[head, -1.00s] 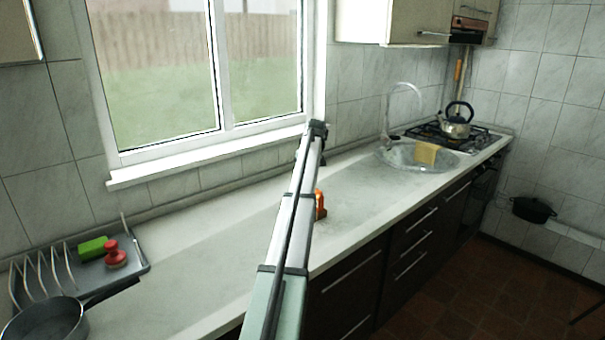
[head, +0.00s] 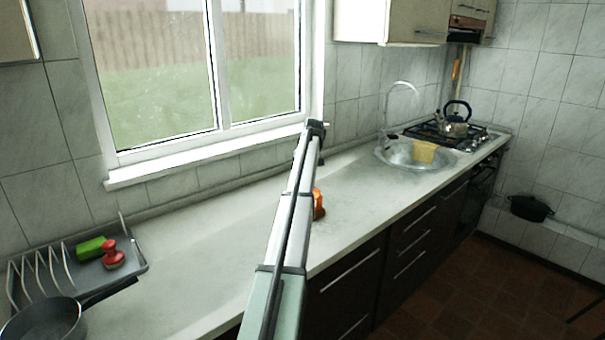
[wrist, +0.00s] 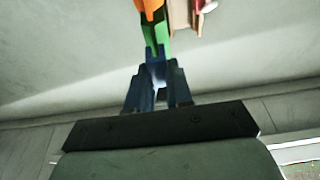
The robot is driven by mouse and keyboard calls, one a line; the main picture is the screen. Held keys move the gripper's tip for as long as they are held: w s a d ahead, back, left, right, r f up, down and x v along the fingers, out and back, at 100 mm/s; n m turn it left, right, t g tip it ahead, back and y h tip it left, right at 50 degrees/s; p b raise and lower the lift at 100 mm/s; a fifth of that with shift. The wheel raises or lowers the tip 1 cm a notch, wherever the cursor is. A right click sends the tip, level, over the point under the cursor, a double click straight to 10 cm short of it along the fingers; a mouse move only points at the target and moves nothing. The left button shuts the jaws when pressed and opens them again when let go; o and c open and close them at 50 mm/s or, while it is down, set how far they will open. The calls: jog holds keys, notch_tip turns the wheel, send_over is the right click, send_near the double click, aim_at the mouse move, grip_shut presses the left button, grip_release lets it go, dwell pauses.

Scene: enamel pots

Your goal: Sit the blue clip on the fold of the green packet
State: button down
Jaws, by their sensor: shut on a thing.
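In the wrist view my gripper (wrist: 157,72) is shut on the blue clip (wrist: 156,54), which shows as a small blue piece at the fingertips. The green packet (wrist: 156,33) lies straight beyond the clip. The clip overlaps the packet's near end in the picture; I cannot tell whether they touch or whether the clip is over the fold. In the head view my arm hides the gripper, the clip and the packet.
An orange object (wrist: 151,6) is just beyond the packet; an orange object also shows beside my arm in the head view (head: 319,205). A tan object (wrist: 180,14) and a red one (wrist: 205,5) lie right of the packet. A dish tray (head: 128,268) and pan (head: 45,320) stand far left.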

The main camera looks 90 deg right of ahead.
jog(key=shift+f, duration=1.2)
dwell(0.5)
jog(key=c, duration=0.9)
grip_release()
jog(key=shift+c, duration=0.2)
jog(key=v, duration=1.3)
jog(key=shift+a+r, duration=0.15)
jog(key=shift+r, duration=0.25)
